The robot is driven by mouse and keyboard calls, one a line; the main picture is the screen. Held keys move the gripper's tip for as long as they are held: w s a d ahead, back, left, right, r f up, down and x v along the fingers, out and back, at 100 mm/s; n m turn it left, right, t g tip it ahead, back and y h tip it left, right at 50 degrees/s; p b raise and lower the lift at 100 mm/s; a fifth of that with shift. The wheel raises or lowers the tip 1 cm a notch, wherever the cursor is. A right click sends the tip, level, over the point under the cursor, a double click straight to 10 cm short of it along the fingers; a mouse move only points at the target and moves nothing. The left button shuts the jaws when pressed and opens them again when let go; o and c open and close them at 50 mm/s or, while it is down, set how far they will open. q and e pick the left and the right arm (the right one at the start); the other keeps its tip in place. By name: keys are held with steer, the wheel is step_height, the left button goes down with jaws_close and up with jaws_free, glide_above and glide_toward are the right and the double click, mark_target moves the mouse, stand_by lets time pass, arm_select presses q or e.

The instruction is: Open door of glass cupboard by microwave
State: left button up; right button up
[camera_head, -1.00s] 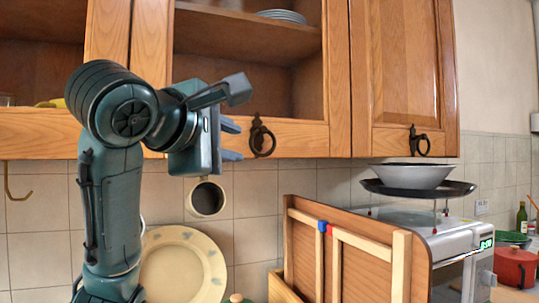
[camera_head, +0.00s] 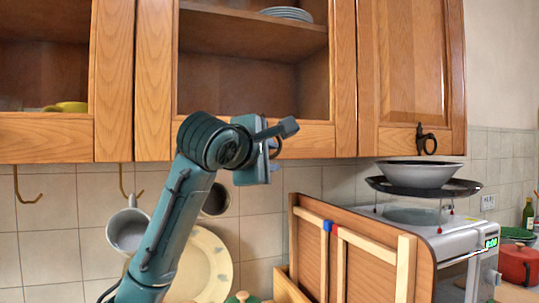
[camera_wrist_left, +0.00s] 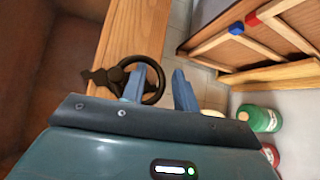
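The glass cupboard's wooden door frame (camera_head: 230,138) is in the middle of the head view, with plates visible through its pane; it looks closed. Its dark ring handle (camera_wrist_left: 153,62) shows in the left wrist view and is mostly hidden behind my gripper in the head view. My left gripper (camera_head: 274,158) is at this handle on the bottom rail. In the left wrist view its fingers (camera_wrist_left: 158,88) are apart, one overlapping the ring and one outside it, with the ring's edge between them. I cannot tell whether they touch it. The microwave (camera_head: 460,240) stands lower right. My right gripper is not in view.
A solid wooden door (camera_head: 412,70) with its own ring handle (camera_head: 426,140) adjoins on the right. A black pan (camera_head: 425,187) with a bowl sits above the microwave. A wooden rack (camera_head: 350,250), hanging mugs (camera_head: 128,230) and a large plate (camera_head: 205,268) are below.

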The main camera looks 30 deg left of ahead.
arm_select(q)
jaws_close()
steer(key=shift+d, duration=0.1)
stand_by(0.7)
